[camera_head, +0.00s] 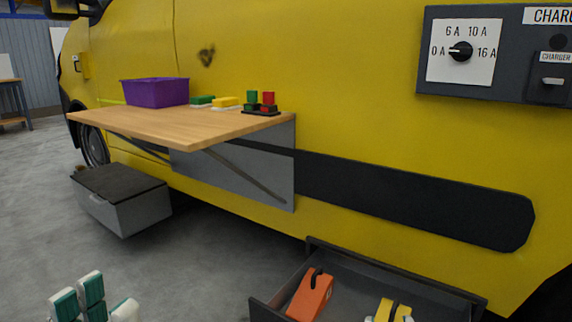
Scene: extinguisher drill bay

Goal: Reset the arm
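My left gripper (92,299) shows at the bottom left edge, with teal and white finger parts pointing up over the grey floor. Its lower part is cut off by the frame, and I cannot tell whether the fingers are open or shut. No object is visible at its fingertips. It is apart from the grey step box (135,212) behind it and left of the open drawer (262,309). My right gripper is not in view.
A wooden fold-out shelf (190,128) on the yellow van (340,60) holds a purple bin (156,92) and several coloured blocks. The drawer holds an orange item (309,297) and a yellow item (388,311). A charger panel (464,51) is at upper right.

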